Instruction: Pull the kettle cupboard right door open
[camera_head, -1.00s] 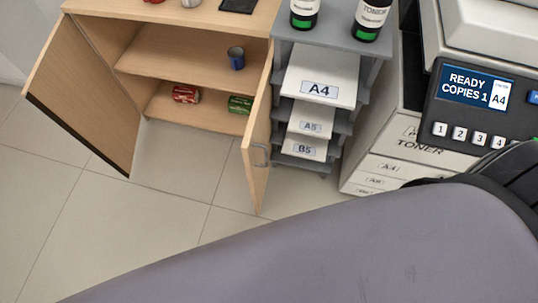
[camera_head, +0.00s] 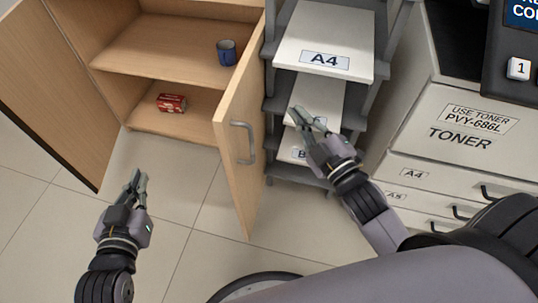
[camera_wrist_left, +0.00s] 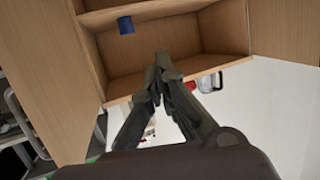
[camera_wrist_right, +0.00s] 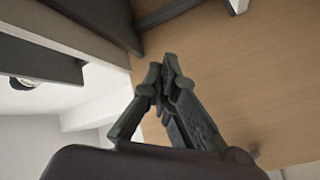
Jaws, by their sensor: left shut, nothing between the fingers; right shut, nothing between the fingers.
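The right door (camera_head: 229,167) of the wooden cupboard stands partly open, swung out towards me. Its outer face shows, with a grey bar handle (camera_head: 243,142) near the free edge. The left door (camera_head: 47,98) stands wide open. My right gripper (camera_head: 297,112) is shut and empty, to the right of the right door and in front of the paper rack. In the right wrist view it is in front of a wooden panel (camera_wrist_right: 235,75); contact cannot be told. My left gripper (camera_head: 138,178) is shut and empty, before the cupboard opening, left of the right door.
A blue mug (camera_head: 227,52) is on the cupboard's upper shelf and a red box (camera_head: 171,103) below. A grey rack (camera_head: 275,100) with labelled paper and a copier (camera_head: 450,130) stand on the right. Tiled floor is clear between the doors.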

